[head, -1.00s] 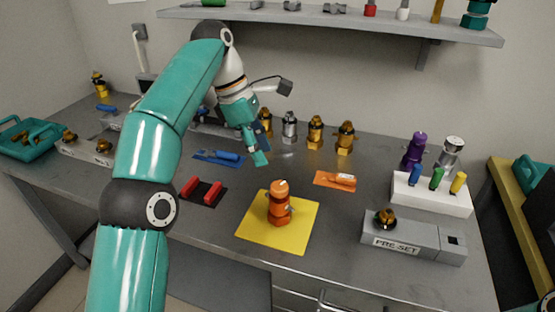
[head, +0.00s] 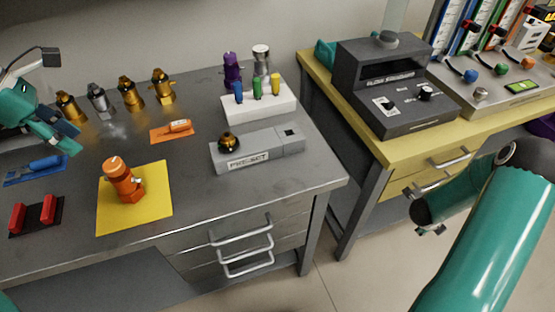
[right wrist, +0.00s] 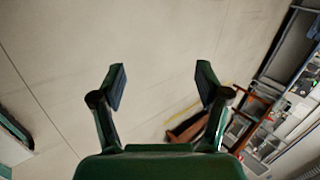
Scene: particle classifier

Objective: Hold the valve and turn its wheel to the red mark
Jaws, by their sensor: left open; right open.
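An orange valve-like body (head: 124,182) stands upright on a yellow mat (head: 152,210) in the head view; I take it for the valve. I cannot make out its wheel marking or a red mark. My left gripper (head: 70,139) is open at the left edge of the head view, above the bench, up and left of the orange body and apart from it. My right gripper (right wrist: 162,84) is open and empty in the right wrist view, with only floor and distant furniture beyond it.
A grey PRE-SET block (head: 262,153) with a brass piece stands right of the mat. A white stand (head: 262,108) with coloured pieces is behind it. Red blocks (head: 34,214) lie left of the mat. A yellow bench (head: 400,150) with a dark instrument stands at right.

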